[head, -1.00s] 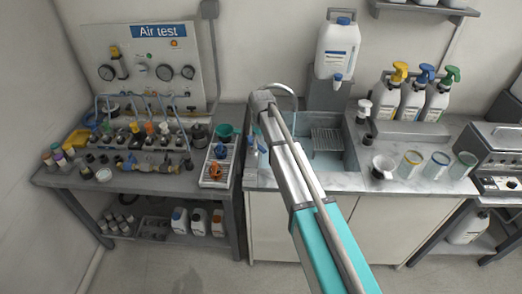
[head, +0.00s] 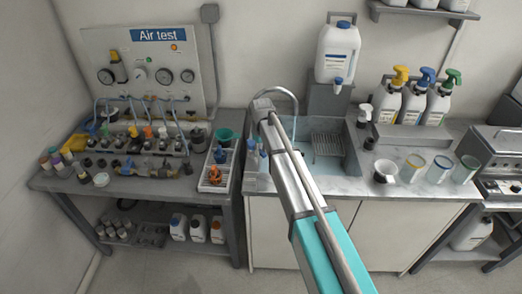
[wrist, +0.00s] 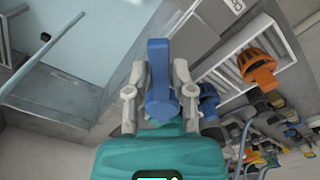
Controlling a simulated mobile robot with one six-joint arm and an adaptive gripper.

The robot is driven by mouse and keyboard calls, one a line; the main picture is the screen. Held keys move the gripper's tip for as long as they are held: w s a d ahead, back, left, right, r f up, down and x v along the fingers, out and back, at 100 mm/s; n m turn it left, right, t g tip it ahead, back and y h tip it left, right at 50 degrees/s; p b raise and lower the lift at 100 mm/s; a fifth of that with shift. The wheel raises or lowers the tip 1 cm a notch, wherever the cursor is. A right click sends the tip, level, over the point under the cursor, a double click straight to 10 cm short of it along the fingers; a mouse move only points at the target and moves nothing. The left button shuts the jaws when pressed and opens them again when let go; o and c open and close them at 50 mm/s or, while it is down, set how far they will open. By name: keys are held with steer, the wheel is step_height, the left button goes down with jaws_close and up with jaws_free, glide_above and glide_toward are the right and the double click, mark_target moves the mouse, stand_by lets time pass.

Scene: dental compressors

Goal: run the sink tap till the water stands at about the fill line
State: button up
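The sink (head: 345,150) is a pale blue-grey basin set in a marble-look counter, with a wire rack on its right side. A curved metal tap spout (head: 287,92) rises behind my arm. In the wrist view a blue lever-like piece (wrist: 160,75) stands between the fingers of my gripper (wrist: 160,78). The fingers flank it closely, but I cannot tell whether they press on it. The basin (wrist: 85,60) also shows at upper left there. In the head view my arm hides the gripper and the tap base. I cannot make out a fill line or the water level.
A white jug (head: 338,52) stands behind the sink. Spray bottles (head: 412,98) and several cups (head: 438,168) are to the right. Another blue piece (wrist: 208,100) is close right of my gripper.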

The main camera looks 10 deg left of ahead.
jaws_close()
steer(key=shift+d, duration=0.2)
